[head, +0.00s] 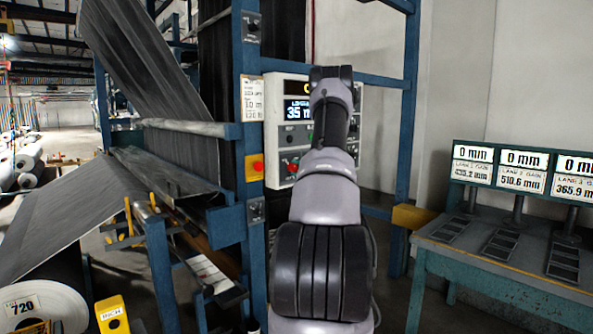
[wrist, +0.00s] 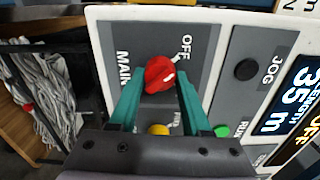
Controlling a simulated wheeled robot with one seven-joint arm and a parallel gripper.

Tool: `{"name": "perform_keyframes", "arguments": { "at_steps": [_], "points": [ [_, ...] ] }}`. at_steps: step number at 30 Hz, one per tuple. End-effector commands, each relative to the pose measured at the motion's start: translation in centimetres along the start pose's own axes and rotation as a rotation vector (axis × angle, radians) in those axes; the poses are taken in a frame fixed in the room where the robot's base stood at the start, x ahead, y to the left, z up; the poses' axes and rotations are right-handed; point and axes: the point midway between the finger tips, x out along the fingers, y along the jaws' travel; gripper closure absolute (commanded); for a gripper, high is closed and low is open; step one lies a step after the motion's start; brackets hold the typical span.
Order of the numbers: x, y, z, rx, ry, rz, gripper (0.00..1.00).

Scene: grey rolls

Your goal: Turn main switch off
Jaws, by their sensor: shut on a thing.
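The red main switch knob (wrist: 157,71) sits on a grey plate with the words MAIN and OFF in the wrist view. My gripper (wrist: 160,84) is shut on it, with one teal finger on each side. A short white mark on the knob's right part seems to lie on the side of the white tick by the OFF label (wrist: 186,46). In the head view the white control panel (head: 275,115) stands behind my arm. A small red patch of the knob (head: 293,167) shows left of my arm, and the gripper is hidden there.
A black JOG button (wrist: 246,69), a green button (wrist: 222,131) and a yellow button (wrist: 158,129) are close to the fingers. A lit display (wrist: 291,100) reads 35 m, with orange OFF beside it. A blue frame post (head: 246,150) stands left; a bench (head: 500,262) stands right.

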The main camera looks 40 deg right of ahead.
Motion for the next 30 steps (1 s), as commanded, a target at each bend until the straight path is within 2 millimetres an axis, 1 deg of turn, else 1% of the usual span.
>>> {"name": "perform_keyframes", "arguments": {
  "at_steps": [9, 22, 23, 24, 25, 30],
  "points": [
    [-0.10, 0.22, -0.02, -0.076, 0.001, 0.005, 1.00],
    [-0.10, 0.25, -0.02, -0.082, 0.000, 0.005, 1.00],
    [-0.10, 0.25, -0.02, -0.082, 0.000, 0.005, 0.40],
    [-0.10, 0.23, -0.02, -0.082, 0.000, 0.005, 0.25],
    [-0.09, 0.21, -0.02, -0.082, 0.000, 0.005, 0.22],
    [-0.05, 0.12, -0.01, -0.082, 0.000, 0.003, 0.22]
  ]
}}
